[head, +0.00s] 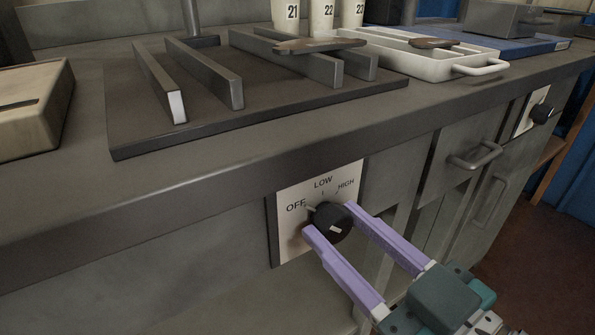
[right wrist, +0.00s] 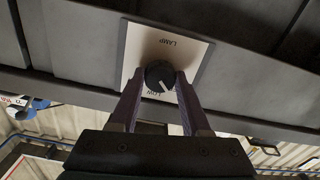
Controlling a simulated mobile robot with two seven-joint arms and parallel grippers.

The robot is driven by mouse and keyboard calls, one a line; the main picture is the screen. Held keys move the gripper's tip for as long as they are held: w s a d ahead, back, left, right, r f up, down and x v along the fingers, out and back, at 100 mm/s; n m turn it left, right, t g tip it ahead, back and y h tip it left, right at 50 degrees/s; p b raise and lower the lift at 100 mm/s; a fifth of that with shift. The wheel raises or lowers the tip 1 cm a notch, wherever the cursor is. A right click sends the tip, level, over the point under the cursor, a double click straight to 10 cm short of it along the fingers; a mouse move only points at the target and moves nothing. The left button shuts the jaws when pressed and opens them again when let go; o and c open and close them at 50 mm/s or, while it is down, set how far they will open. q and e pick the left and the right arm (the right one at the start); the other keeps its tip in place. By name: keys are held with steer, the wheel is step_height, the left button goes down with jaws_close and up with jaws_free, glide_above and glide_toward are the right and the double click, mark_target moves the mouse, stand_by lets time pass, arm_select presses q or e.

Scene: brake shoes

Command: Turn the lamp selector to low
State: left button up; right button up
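The lamp selector is a round black knob (head: 331,221) with a white mark, on a pale plate (head: 291,243) lettered OFF, LOW and HIGH. In the right wrist view the plate appears upside down, and the knob's mark (right wrist: 166,86) points down and right, to the OFF side of the word LOW. My right gripper (head: 331,219) has its two purple fingers on either side of the knob, apparently touching it. In the right wrist view the fingertips (right wrist: 161,76) flank the knob closely. My left gripper is out of view.
The plate sits on the bench front, below the grey worktop edge (head: 230,163). A dark rack board (head: 135,146), a white tray (head: 430,70) and numbered cups (head: 321,18) stand on top. A drawer handle (head: 475,157) and another black knob (head: 541,114) lie to the right.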

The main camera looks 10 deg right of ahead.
jaws_close()
steer(key=shift+m, duration=0.4)
steer(key=shift+m+p, duration=0.3)
steer(key=m, duration=0.3)
steer(key=shift+p, duration=0.4)
steer(key=shift+m, duration=2.2)
steer(key=o, duration=0.6)
jaws_free()
steer(key=shift+c, duration=0.2)
